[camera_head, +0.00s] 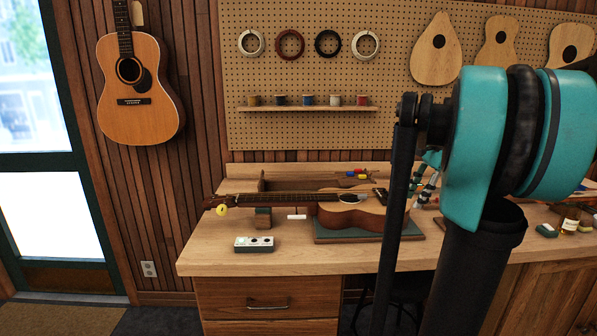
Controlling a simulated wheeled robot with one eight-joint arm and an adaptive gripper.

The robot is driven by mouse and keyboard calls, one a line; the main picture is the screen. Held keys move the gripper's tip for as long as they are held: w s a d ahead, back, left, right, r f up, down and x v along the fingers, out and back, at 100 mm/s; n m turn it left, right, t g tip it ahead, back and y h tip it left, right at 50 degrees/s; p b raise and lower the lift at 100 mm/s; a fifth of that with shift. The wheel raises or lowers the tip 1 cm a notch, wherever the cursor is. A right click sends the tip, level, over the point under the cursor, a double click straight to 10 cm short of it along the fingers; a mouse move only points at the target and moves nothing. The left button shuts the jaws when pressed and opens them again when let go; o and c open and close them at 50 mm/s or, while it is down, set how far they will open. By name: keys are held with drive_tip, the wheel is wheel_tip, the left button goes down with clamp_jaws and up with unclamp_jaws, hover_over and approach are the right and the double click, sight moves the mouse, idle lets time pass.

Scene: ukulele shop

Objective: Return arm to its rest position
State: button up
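My arm fills the right side of the head view, with a large teal and black joint (482,140) and dark links running down from it. It stands in front of the workbench (225,250) and hides part of it. Small teal and pale parts (428,180) show just behind the arm above the bench. I cannot tell whether they belong to my gripper, and no fingertips show clearly. I see nothing held.
A ukulele-like instrument (350,213) lies on a green-topped board, its neck on a small block (263,217). A small white-topped box (254,244) sits near the bench's front edge. A guitar (140,90) hangs left of the pegboard (300,85).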

drive_tip(key=s+a+f+n+t+h, duration=0.1)
drive_tip(key=s+a+f+n, duration=0.3)
drive_tip(key=f, duration=0.5)
drive_tip(key=s+a+f+n+t+h, duration=0.1)
drive_tip(key=s+a+f+n, duration=0.4)
drive_tip(key=f, duration=0.4)
drive_tip(key=s+a+f+n+t+h, duration=0.1)
drive_tip(key=s+a+f+n, duration=0.4)
drive_tip(key=s+f, duration=0.3)
drive_tip(key=shift+a+f+n, duration=0.15)
drive_tip(key=shift+f+n, duration=0.5)
drive_tip(key=shift+n, duration=0.25)
drive_tip(key=shift+s, duration=0.1)
